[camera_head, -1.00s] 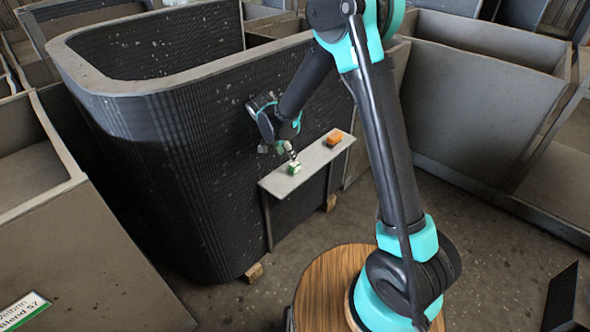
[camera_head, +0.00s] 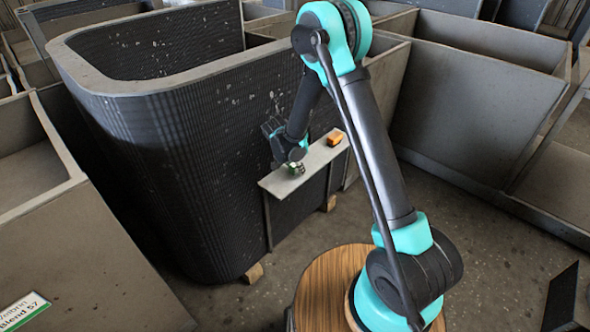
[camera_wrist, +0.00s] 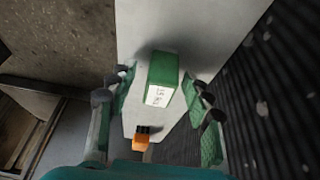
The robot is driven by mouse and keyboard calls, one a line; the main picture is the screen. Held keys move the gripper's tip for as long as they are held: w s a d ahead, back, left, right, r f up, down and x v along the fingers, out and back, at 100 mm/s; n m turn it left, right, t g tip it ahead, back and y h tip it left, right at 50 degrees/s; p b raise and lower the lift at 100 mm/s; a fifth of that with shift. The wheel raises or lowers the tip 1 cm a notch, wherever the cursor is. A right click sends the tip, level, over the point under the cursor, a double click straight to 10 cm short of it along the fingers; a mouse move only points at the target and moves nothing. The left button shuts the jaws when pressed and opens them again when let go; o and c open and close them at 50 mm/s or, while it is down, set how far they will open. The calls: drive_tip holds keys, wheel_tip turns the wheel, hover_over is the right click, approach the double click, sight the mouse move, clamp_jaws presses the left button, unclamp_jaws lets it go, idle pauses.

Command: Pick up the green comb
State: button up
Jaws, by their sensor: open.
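A green, box-shaped item with a white printed label (camera_wrist: 163,80) lies on the narrow grey shelf; it looks like a small box, and I cannot make out comb teeth. In the head view it is mostly hidden by my gripper (camera_head: 294,166). In the wrist view my gripper (camera_wrist: 160,92) is open, with one green-padded finger on each side of the green item. Gaps show between the item and both fingers. I cannot tell the exact height of the fingertips above the shelf.
The grey shelf (camera_head: 275,184) juts from a large ribbed dark housing (camera_head: 165,190). An orange item (camera_head: 335,138) sits farther along the shelf; the wrist view also shows it (camera_wrist: 141,142). Large grey bins (camera_head: 480,100) stand to the right. Open floor lies below the shelf.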

clamp_jaws()
idle(0.3)
drive_tip(key=shift+r, duration=0.1)
wheel_tip(320, 180, up, 20)
idle(0.6)
